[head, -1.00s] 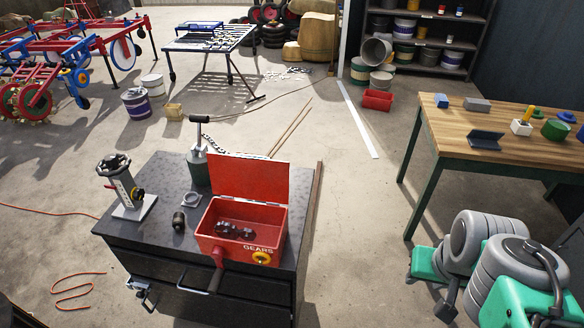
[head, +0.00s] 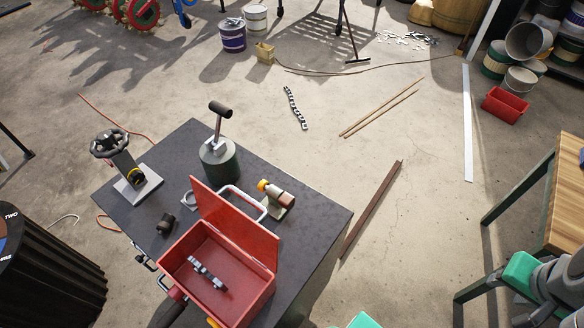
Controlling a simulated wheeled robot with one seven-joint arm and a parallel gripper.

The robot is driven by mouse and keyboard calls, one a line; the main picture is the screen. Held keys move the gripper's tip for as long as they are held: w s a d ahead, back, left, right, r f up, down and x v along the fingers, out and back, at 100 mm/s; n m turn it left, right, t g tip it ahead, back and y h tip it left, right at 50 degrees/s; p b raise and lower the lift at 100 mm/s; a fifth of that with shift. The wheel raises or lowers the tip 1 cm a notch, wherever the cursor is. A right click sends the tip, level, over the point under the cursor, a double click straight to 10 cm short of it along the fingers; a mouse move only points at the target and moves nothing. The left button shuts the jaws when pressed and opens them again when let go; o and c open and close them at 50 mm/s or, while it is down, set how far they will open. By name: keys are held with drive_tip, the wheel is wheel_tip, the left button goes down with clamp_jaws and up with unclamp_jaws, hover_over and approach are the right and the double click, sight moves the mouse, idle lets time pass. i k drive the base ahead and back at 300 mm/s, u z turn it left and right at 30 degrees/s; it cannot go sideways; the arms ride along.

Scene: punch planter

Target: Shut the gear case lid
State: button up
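The red gear case (head: 207,273) sits near the front edge of the dark tool cabinet top (head: 300,234). Its red lid (head: 233,225) stands open, upright at the back of the case on the hinge side. Inside lies a grey gear piece (head: 207,273) on the case floor. The front of the case runs close to the bottom edge of the picture.
A green canister with a T-handle (head: 219,160), a small orange-knobbed tool (head: 277,199) and a pale loop handle (head: 243,201) stand behind the lid. A handwheel stand (head: 130,170) and a small dark cylinder (head: 166,224) are left. The cabinet top right of the case is clear.

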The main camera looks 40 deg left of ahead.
sight(249, 235)
drive_tip(key=i, duration=1.65)
drive_tip(key=u, duration=4.25)
